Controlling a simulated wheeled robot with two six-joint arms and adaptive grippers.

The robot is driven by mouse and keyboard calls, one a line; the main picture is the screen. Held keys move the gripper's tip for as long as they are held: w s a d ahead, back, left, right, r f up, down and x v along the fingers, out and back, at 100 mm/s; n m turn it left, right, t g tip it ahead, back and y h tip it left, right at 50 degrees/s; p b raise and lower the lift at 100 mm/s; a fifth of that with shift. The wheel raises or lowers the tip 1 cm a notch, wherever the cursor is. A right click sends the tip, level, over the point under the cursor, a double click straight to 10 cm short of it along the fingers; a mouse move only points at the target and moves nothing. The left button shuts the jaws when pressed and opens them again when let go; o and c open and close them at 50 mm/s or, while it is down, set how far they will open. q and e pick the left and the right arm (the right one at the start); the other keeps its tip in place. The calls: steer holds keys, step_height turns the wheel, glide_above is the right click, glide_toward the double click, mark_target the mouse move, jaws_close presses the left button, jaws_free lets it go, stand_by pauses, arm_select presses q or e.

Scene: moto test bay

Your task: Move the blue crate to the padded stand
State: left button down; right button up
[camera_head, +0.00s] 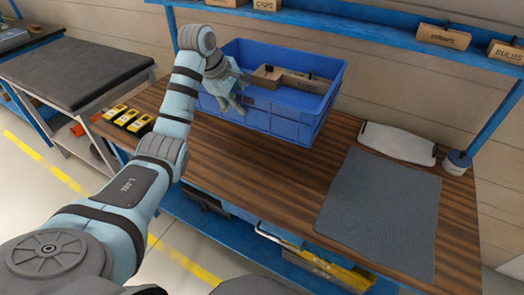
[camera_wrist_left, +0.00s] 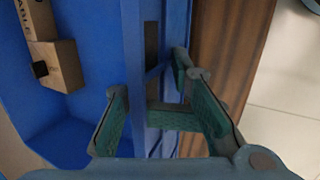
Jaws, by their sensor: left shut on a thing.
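The blue crate (camera_head: 290,122) stands on the wooden workbench, upright, with brown cardboard boxes (camera_head: 300,82) inside. The wrist view shows the crate's inside (camera_wrist_left: 85,20) and a box (camera_wrist_left: 58,65) in it. My right gripper is not in view.
The workbench (camera_head: 262,165) holds yellow devices (camera_head: 128,118) at its left end, and a grey mat (camera_head: 385,210), a white pad (camera_head: 398,142) and a small jar (camera_head: 456,162) at right. A blue shelf (camera_head: 340,31) with labelled boxes runs above. Open floor lies in front of the stand.

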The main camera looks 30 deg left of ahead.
arm_select(q)
step_height(320, 180, down, 20)
steer(key=b, duration=0.3)
steer(key=shift+a+r, duration=0.15)
steer(key=shift+r, duration=0.1)
steer(key=c, duration=1)
jaws_free()
steer(key=shift+s, duration=0.25)
